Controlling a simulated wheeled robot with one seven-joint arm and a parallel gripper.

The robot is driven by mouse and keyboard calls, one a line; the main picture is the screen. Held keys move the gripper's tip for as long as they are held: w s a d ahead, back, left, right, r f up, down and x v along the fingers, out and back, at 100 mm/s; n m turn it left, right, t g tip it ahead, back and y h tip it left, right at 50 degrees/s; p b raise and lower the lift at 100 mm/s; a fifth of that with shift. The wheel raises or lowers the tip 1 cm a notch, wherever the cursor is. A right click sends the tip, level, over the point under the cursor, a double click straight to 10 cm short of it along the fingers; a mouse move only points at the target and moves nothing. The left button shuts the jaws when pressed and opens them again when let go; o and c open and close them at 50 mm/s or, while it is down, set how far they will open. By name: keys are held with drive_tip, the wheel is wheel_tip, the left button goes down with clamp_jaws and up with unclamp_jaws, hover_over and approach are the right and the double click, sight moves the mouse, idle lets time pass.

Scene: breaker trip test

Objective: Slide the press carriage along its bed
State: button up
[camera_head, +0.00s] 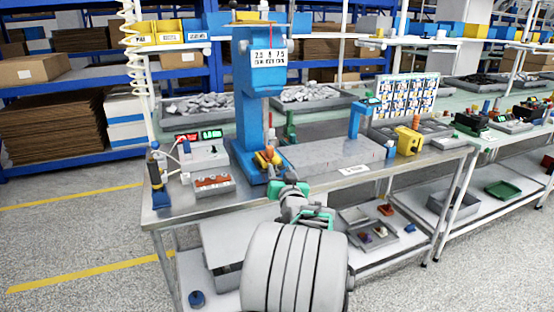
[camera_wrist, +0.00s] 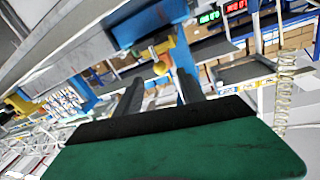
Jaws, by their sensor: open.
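The blue press (camera_head: 262,100) stands upright on the metal bench. A yellow and orange part (camera_head: 268,160), perhaps the press carriage, sits low at the front of its column, on the blue base (camera_head: 258,172). I cannot tell the bed from the base. My gripper (camera_head: 290,180) is just in front of and below this part in the head view, partly hidden by my own arm. In the wrist view my gripper (camera_wrist: 160,95) has its two dark fingers apart, with a yellow part (camera_wrist: 160,55) beyond them against blue metal. I see nothing between the fingers, and contact is not clear.
A box with a green display (camera_head: 205,150) and a tray with a reddish part (camera_head: 214,184) stand left of the press. A grey plate (camera_head: 335,157) lies to its right, near a yellow device (camera_head: 408,140). The bench's front edge (camera_head: 345,180) is close to my arm.

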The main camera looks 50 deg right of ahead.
sight(277, 162)
drive_tip(key=x, duration=0.6)
drive_tip(key=shift+f, duration=0.1)
drive_tip(key=shift+c, duration=0.6)
clamp_jaws()
idle(0.6)
